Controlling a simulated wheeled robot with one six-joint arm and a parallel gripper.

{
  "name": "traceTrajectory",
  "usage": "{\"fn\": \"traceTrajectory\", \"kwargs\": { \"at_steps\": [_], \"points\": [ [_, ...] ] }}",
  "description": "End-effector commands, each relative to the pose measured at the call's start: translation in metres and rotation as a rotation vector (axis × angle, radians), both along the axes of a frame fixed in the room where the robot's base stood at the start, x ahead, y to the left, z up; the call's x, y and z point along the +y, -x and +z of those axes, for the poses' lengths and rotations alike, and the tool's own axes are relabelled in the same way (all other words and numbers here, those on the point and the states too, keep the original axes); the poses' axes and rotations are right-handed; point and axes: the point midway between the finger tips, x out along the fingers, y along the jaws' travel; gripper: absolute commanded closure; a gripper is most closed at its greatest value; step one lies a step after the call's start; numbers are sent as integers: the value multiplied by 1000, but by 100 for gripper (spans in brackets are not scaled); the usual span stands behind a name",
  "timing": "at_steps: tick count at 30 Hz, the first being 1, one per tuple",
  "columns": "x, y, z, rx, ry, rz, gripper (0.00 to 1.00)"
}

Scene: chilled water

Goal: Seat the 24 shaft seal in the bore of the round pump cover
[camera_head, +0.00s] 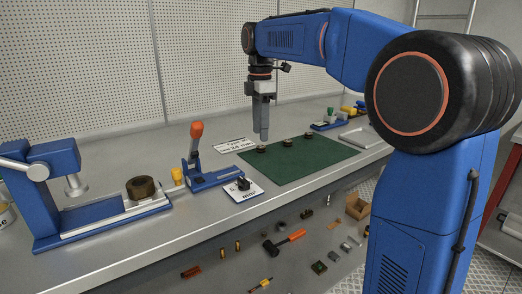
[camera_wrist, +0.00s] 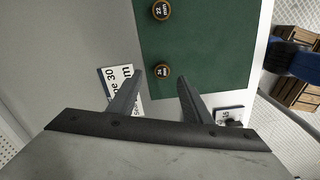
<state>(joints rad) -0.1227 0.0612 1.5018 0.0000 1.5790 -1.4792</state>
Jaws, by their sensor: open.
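Three small dark round seals stand in a row on the green mat (camera_head: 300,166). In the wrist view the seal between my fingers has a tan rim and a label that seems to read 24 (camera_wrist: 162,71); another reads 22 mm (camera_wrist: 161,10). My gripper (camera_head: 264,138) points down above the mat's left end, over the nearest seal (camera_head: 261,150). In the wrist view its fingers (camera_wrist: 160,78) are apart with nothing held. A thick brown ring (camera_head: 141,187), possibly the round pump cover, sits on a pale slide at left; its bore is partly visible.
A blue press (camera_head: 45,205) stands at far left. A blue lever tool with an orange handle (camera_head: 196,150) stands left of the mat, beside a white card with a dark part (camera_head: 244,184). A printed sign (camera_head: 230,145) lies behind the mat. A pale tray (camera_head: 362,138) lies at right.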

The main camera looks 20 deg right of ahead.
Motion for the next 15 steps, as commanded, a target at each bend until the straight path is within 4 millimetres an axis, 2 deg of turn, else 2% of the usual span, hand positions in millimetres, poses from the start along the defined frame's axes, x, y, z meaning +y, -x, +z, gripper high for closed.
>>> {"fn": "traceTrajectory", "kwargs": {
  "at_steps": [9, 15],
  "points": [
    [1, 4, -40, 1, 0, 0, 55],
    [1, 4, -46, -1, 0, 0, 55]
  ]
}}
